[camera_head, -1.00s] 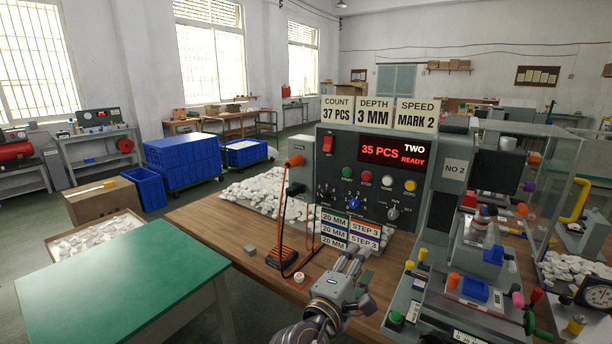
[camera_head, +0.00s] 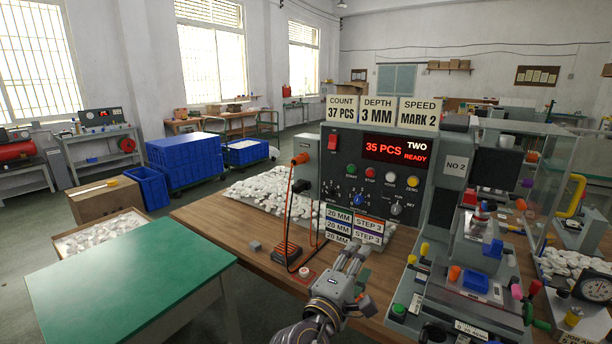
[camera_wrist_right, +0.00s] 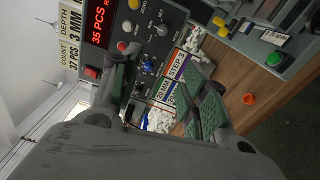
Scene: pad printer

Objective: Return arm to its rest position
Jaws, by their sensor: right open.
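My right gripper (camera_head: 352,262) is in the lower middle of the head view, above the wooden bench in front of the pad printer's control box. Its fingers are apart and nothing is between them. In the right wrist view the gripper (camera_wrist_right: 160,95) points at the control panel (camera_wrist_right: 150,40) and the step labels (camera_wrist_right: 178,68). The control box (camera_head: 375,165) shows a red display (camera_head: 395,150) reading 35 PCS, TWO, READY. My left gripper does not show.
The printing unit (camera_head: 470,270) with coloured knobs stands right of my right gripper. White parts (camera_head: 265,190) lie in a pile behind. A green table (camera_head: 130,270) is at left.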

